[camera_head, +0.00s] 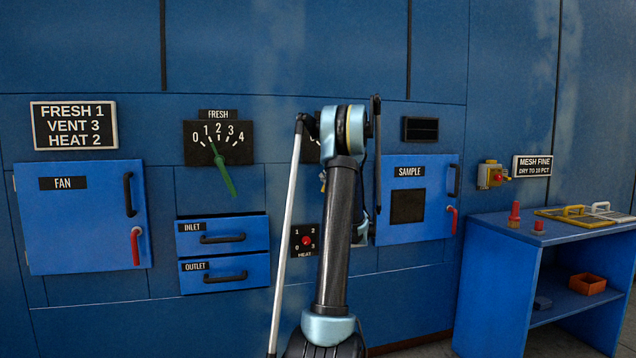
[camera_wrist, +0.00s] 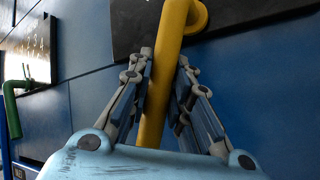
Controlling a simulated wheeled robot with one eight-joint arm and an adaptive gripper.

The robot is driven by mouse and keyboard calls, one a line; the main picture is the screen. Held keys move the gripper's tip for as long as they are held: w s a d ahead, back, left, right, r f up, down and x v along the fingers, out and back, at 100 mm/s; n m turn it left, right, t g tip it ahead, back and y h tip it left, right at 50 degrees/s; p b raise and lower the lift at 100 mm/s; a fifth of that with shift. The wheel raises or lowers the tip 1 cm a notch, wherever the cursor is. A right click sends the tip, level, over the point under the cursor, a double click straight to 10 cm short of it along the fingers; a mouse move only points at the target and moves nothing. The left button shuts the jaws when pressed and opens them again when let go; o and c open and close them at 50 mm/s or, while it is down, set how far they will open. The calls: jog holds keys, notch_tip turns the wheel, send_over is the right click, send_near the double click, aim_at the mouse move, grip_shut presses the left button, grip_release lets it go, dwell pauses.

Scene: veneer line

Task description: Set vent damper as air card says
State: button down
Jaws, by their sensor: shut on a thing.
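The air card (camera_head: 74,125) on the wall at left reads FRESH 1, VENT 3, HEAT 2. A yellow lever (camera_wrist: 172,30) runs down between the fingers of my gripper (camera_wrist: 164,75) in the wrist view. The fingers are shut on it, and its bent top end meets a dark plate (camera_wrist: 133,25). In the head view my arm hides the gripper and most of the dark dial plate (camera_head: 308,150) behind it, so its marks and setting cannot be read.
The HEAT dial (camera_head: 306,240) with a red knob sits low beside my arm. The FAN door (camera_head: 84,225), INLET drawer (camera_head: 195,240), OUTLET drawer (camera_head: 195,277) and SAMPLE door (camera_head: 410,228) are shut. A blue bench (camera_head: 500,285) stands at right, holding screens and an orange tray (camera_head: 587,284).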

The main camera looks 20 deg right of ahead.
dwell(0.4)
jog(key=c, duration=1.4)
grip_release()
jog(key=shift+c, duration=0.2)
jog(key=shift+s, duration=0.1)
jog(key=v, duration=1.1)
jog(key=shift+s+f, duration=0.2)
jog(key=shift+f, duration=0.15)
